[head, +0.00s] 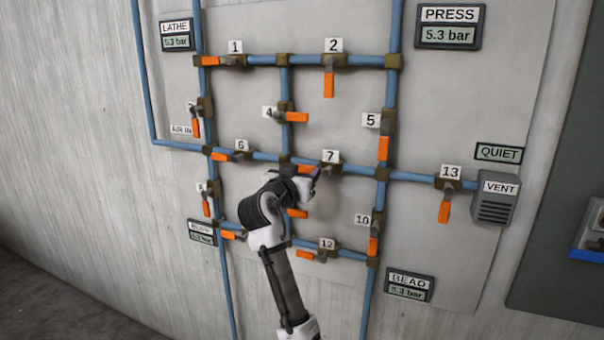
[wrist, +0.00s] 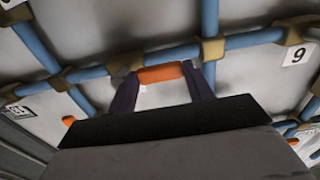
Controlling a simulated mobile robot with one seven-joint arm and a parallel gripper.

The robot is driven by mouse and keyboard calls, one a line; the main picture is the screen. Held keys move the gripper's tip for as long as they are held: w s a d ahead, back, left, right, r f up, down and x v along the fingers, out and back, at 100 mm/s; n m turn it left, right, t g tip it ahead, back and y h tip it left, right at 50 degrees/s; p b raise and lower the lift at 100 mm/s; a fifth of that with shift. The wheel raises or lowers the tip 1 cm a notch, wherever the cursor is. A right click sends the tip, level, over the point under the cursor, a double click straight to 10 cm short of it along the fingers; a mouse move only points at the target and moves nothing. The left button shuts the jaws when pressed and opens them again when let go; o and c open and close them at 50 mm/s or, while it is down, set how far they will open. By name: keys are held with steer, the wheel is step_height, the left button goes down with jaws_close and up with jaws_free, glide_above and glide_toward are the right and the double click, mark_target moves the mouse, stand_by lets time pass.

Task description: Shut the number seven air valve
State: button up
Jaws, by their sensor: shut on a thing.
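The number seven valve (head: 330,167) sits on the blue pipe in the middle of the panel, below its label "7". Its orange handle (head: 306,169) points left and lies roughly along the pipe. My gripper (head: 308,177) is at this handle, partly covering it in the head view. In the wrist view, the dark fingers of my gripper (wrist: 159,75) stand on either side of an orange handle (wrist: 160,73), shut on it. The handle there also runs roughly along the pipe.
Valve 6 (head: 227,156) is to the left and valve 12 (head: 325,254) below. An orange handle (head: 297,213) shows close below my gripper. The PRESS gauge (head: 448,35) reads 5.3 bar. The QUIET sign (head: 498,153) and VENT box (head: 495,198) are at the right.

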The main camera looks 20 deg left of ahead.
steer(key=c, duration=0.4)
steer(key=shift+f, duration=0.1)
steer(key=d+f+n+p, duration=0.5)
steer(key=n, duration=1.3)
steer(key=shift+s+d, duration=0.15)
steer(key=shift+d, duration=0.05)
steer(key=shift+f, duration=0.1)
stand_by(0.3)
steer(key=o, duration=1.4)
